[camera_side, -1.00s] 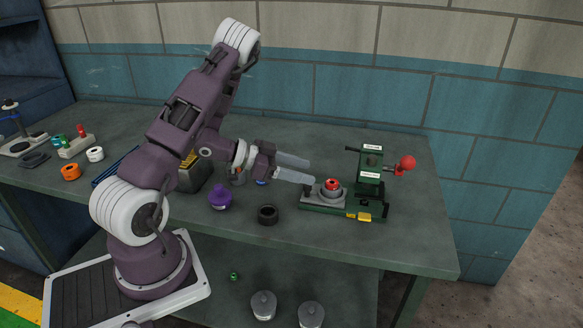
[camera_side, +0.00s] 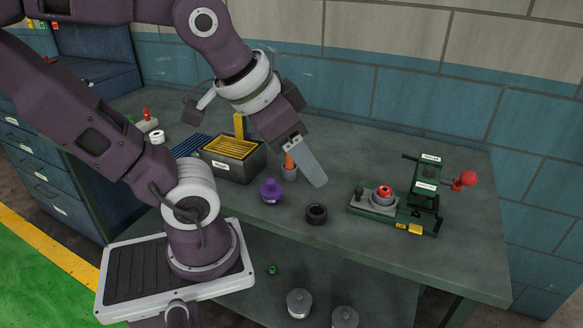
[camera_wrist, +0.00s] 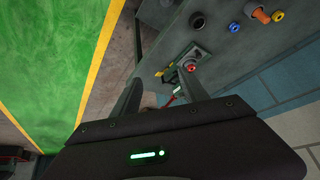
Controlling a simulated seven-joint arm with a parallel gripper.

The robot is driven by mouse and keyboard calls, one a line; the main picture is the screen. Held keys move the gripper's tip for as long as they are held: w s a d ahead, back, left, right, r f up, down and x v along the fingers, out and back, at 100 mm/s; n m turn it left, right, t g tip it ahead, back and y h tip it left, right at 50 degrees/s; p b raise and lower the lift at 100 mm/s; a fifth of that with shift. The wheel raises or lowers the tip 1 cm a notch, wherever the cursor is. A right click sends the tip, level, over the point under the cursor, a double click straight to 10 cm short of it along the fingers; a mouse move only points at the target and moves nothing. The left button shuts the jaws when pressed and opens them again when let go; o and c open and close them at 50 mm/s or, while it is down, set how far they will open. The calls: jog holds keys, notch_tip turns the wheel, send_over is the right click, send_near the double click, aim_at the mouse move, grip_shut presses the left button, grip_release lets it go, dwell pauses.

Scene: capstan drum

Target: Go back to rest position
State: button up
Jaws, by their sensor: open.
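My gripper (camera_side: 308,165) is raised over the bench, its long grey fingers pointing down and right, with nothing between them. In the wrist view my gripper (camera_wrist: 160,85) has its two fingers spread apart and empty. The green fixture (camera_side: 420,216) stands on the right of the bench, with a grey block carrying a round drum with a red top (camera_side: 384,191). The red top also shows small beyond the fingers in the wrist view (camera_wrist: 191,66). The fingers appear clear of the fixture.
A dark bin with yellow slats (camera_side: 234,164) is further left. A red ball knob (camera_side: 468,179) sticks out from the fixture.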

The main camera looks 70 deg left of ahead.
jog(key=s+d, duration=0.1)
jog(key=s, duration=0.1)
jog(key=shift+s+d+f+g+h, duration=0.2)
jog(key=shift+s+d+g+h, duration=0.1)
jog(key=shift+s+d, duration=0.05)
